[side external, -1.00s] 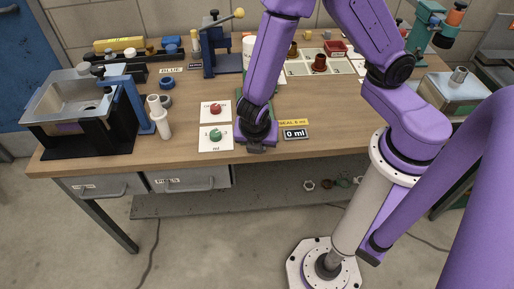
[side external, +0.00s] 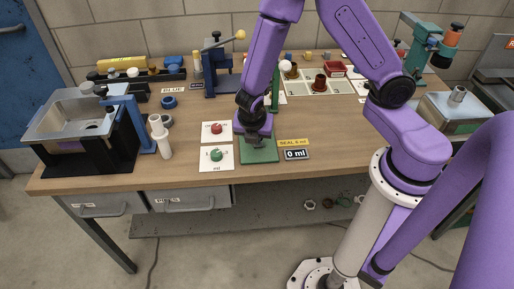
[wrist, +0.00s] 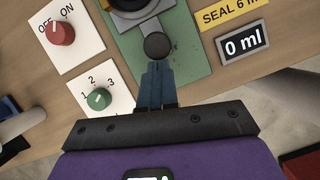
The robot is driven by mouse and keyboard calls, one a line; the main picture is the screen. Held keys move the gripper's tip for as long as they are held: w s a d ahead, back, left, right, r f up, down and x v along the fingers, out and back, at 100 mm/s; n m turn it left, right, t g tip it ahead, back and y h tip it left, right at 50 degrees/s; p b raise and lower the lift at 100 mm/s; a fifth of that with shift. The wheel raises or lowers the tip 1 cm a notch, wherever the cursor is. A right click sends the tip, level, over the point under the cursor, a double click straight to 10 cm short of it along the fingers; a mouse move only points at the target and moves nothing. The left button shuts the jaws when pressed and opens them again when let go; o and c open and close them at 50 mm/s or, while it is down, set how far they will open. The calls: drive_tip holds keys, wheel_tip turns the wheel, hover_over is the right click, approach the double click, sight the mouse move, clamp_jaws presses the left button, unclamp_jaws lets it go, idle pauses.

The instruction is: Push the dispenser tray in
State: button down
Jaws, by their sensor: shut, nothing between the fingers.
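The dispenser stands on a green base plate (side external: 259,155), with a green column (side external: 275,92) partly behind my arm. In the wrist view, the base plate (wrist: 190,55) carries a grey round tray part (wrist: 137,19) with a dark round knob (wrist: 157,45) at its near side. The tray is cut off by the top edge. My gripper (wrist: 157,68) is shut and empty, its blue fingertips right at the near side of the knob; I cannot tell if they touch. In the side view, my gripper (side external: 256,142) is low over the plate and hides the tray.
Left of the plate are cards with a red knob (side external: 215,128) and a green knob (side external: 216,155). Right of it are a yellow label (side external: 293,143) and a 0 ml display (side external: 296,154). The table's front edge is close.

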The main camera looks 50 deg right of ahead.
drive_tip(key=shift+w+d, duration=0.1)
drive_tip(key=shift+d, duration=0.2)
drive_tip(key=a, duration=0.1)
drive_tip(key=s+a, duration=0.1)
drive_tip(key=a, duration=0.1)
drive_tip(key=s+a+r, duration=0.1)
drive_tip(key=shift+a, duration=0.2)
drive_tip(key=v, duration=0.7)
drive_tip(key=s+d+r+m+g+y, duration=0.1)
drive_tip(key=s+d+r+m+y, duration=0.1)
drive_tip(key=s+r+m, duration=0.3)
drive_tip(key=s+d+r+m+g+y, duration=0.1)
drive_tip(key=s+d+r+m, duration=0.4)
drive_tip(key=s, duration=0.8)
drive_tip(key=shift+s+m+y, duration=0.2)
drive_tip(key=shift+m+y, duration=0.4)
drive_tip(key=shift+m, duration=0.1)
